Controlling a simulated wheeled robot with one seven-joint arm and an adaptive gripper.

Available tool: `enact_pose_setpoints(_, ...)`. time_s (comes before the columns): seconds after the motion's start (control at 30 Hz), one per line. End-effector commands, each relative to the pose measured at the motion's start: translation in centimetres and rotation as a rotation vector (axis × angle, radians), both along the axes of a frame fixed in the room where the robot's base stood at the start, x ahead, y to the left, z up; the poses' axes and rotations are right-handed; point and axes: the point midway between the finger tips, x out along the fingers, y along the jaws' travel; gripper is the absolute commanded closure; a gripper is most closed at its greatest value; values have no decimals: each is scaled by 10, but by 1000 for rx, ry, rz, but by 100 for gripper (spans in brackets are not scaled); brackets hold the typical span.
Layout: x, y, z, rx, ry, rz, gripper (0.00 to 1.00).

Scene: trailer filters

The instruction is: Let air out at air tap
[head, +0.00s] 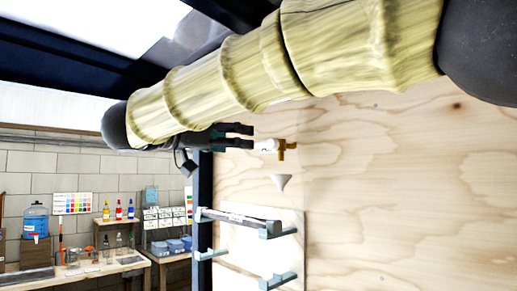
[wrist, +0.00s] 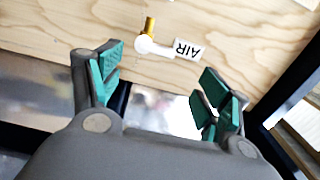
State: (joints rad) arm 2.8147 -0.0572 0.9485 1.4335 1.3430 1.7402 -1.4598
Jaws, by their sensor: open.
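The air tap (head: 281,147) is a small brass fitting with a white part on the plywood wall. In the wrist view the tap's brass stem (wrist: 150,27) points up from a white round end (wrist: 147,45), and a white tag marked AIR (wrist: 187,50) sits beside it. My gripper (head: 252,137) is open, its dark fingers pointing right toward the tap in the head view. In the wrist view my gripper (wrist: 155,85) has its green-padded fingers wide apart and empty. The tap lies beyond the fingertips, apart from them.
A white funnel-shaped piece (head: 281,181) is below the tap. Lower still, a grey bar (head: 240,218) lies on wall brackets (head: 278,281). A dark frame post (head: 205,220) stands left of the panel. A bench with bottles (head: 118,210) and a blue water jug (head: 36,222) is farther back.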

Motion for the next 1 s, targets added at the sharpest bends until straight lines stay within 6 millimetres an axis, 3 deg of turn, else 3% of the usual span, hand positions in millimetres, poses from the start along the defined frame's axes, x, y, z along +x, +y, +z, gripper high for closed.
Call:
enact_pose_setpoints(0.3,65,-37,-9,1,18,0,23)
enact_pose_setpoints(0.4,79,-46,-13,1,22,0,23)
enact_pose_setpoints(0.63,82,-58,-8,1,11,0,23)
enact_pose_setpoints(0.97,90,-59,-13,0,17,1,23)
enact_pose_setpoints(1.0,90,-59,-13,0,17,1,30)
